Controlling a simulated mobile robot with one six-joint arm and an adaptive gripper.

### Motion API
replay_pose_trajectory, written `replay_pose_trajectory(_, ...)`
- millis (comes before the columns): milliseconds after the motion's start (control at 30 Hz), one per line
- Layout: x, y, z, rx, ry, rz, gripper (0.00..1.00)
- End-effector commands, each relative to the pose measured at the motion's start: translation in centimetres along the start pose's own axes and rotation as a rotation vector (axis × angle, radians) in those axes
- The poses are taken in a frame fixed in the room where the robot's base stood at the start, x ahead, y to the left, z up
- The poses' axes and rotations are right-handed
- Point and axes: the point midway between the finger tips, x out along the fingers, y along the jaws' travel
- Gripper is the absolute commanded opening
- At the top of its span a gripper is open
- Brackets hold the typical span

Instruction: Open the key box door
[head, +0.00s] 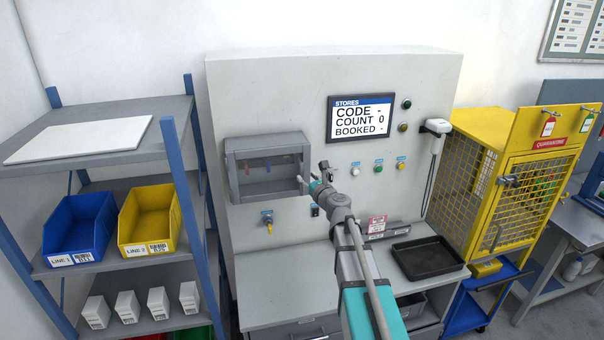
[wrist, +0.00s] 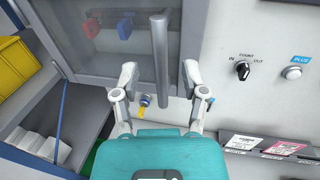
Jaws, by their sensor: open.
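The grey key box (head: 232,166) is on the panel front, with its clear-paned door (wrist: 90,68) shut. Red and blue key tags show behind the pane. A vertical grey bar handle (wrist: 160,62) stands out at the door's right side. My gripper (head: 308,181) is at that right side; in the wrist view my gripper (wrist: 160,74) is open, one finger on either side of the handle. The fingers look apart from the bar. In the head view my gripper and arm hide most of the handle.
A yellow key (head: 269,227) sits in a lock below the box. A black selector knob (wrist: 242,70) and a blue-labelled button (wrist: 292,72) are to the right. A shelf with a yellow bin (head: 148,222) stands left. A black tray (head: 428,258) lies on the bench.

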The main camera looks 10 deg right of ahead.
Motion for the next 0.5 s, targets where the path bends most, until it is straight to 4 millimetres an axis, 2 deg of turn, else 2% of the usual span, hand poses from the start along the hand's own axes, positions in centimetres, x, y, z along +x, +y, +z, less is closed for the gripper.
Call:
replay_pose_trajectory(33, 1.1, -0.1, 0.0, 0.000, 0.000, 0.001, 0.57)
replay_pose_trajectory(200, 3.0, -0.1, 0.0, 0.000, 0.000, 0.000, 0.57)
replay_pose_trajectory(500, 4.2, 0.0, 0.0, 0.000, 0.000, 0.000, 0.57)
